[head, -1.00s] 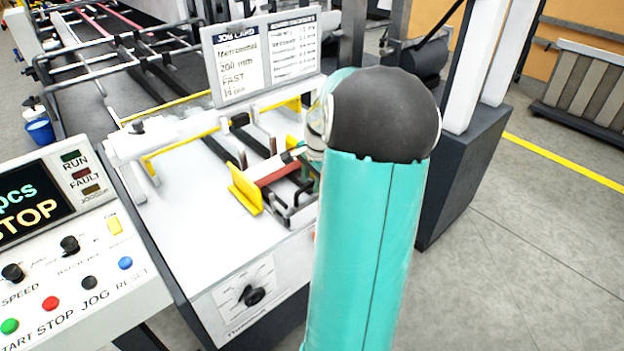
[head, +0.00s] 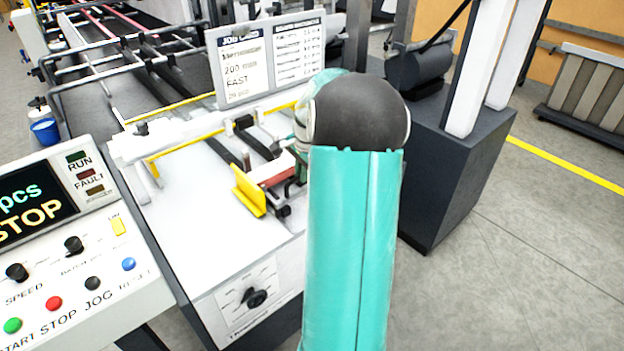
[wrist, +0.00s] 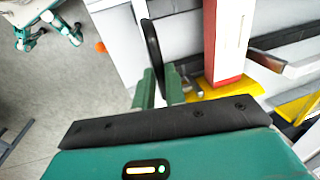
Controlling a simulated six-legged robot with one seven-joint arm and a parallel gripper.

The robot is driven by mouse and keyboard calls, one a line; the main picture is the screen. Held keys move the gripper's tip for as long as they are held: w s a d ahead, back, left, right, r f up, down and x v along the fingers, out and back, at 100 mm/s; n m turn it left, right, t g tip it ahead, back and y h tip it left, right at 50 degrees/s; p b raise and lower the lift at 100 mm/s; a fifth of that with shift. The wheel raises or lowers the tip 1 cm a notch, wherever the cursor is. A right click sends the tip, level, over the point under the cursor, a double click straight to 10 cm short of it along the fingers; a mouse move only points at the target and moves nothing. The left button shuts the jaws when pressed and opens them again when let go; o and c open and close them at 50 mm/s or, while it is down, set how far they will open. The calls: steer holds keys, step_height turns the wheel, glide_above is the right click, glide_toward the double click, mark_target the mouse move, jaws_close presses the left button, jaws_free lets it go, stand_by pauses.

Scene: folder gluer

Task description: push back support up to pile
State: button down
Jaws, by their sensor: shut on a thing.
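The yellow back support (head: 248,190) stands upright on dark rails on the white machine top. The pile (head: 273,174), with a red side and pale top, lies just right of it; whether they touch cannot be told. In the wrist view the pile (wrist: 228,40) stands right of my fingers, and yellow metal (wrist: 292,108) shows beyond it at the lower right. My gripper (wrist: 160,88) is shut on a thin dark upright part (wrist: 153,45), seen between its green fingers. In the head view my arm hides most of the gripper and the pile's right end.
A job card sign (head: 268,58) stands behind the rails. A control panel (head: 75,235) is at the left, and a knob (head: 256,298) is on the machine's front. A dark cabinet (head: 455,180) stands right of my arm. The floor at the right is clear.

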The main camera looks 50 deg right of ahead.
steer(key=w+d, duration=0.1)
steer(key=w, duration=0.5)
steer(key=shift+d, duration=0.2)
steer(key=shift+w, duration=0.1)
steer(key=c, duration=1.5)
jaws_free()
steer(key=shift+o, duration=0.2)
step_height(320, 180, up, 14)
steer(key=s, duration=0.2)
steer(key=shift+s+a+f, duration=0.2)
steer(key=shift+s+a, duration=0.15)
